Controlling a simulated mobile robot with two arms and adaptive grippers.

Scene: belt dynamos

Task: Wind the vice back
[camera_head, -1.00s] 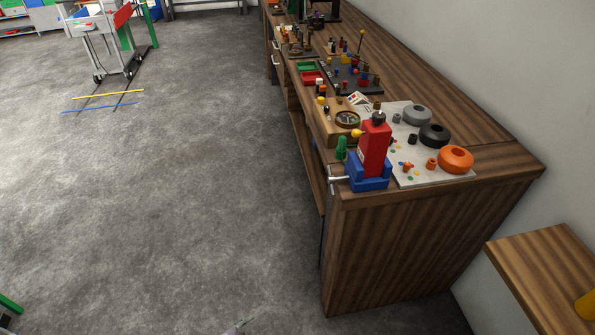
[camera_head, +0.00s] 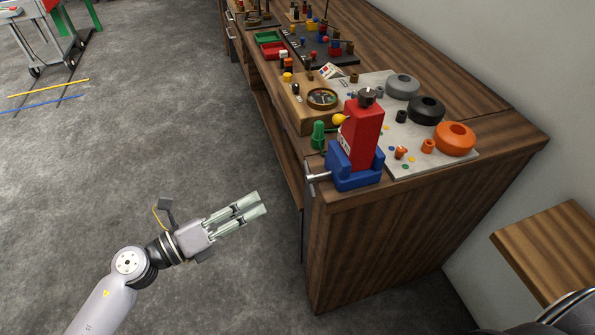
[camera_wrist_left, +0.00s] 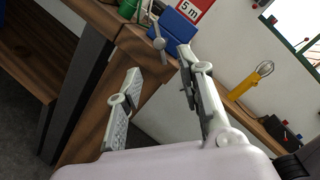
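The blue vice (camera_head: 357,179) is on the near corner of the wooden bench, with a red block (camera_head: 362,135) upright in it. Its metal handle (camera_head: 318,177) sticks out past the bench's left edge. In the left wrist view the vice (camera_wrist_left: 176,30) and its handle (camera_wrist_left: 158,43) are at the top, beyond the fingertips. My left gripper (camera_head: 260,204) is open and empty, left of the bench, apart from the handle. In its wrist view the left gripper (camera_wrist_left: 159,64) shows a gap between its fingers. My right gripper is not in view.
A green-handled tool (camera_head: 318,134) stands close behind the vice. A grey board (camera_head: 403,130) with grey, black and orange rings lies to its right. A wooden shelf (camera_head: 550,245) is at the lower right.

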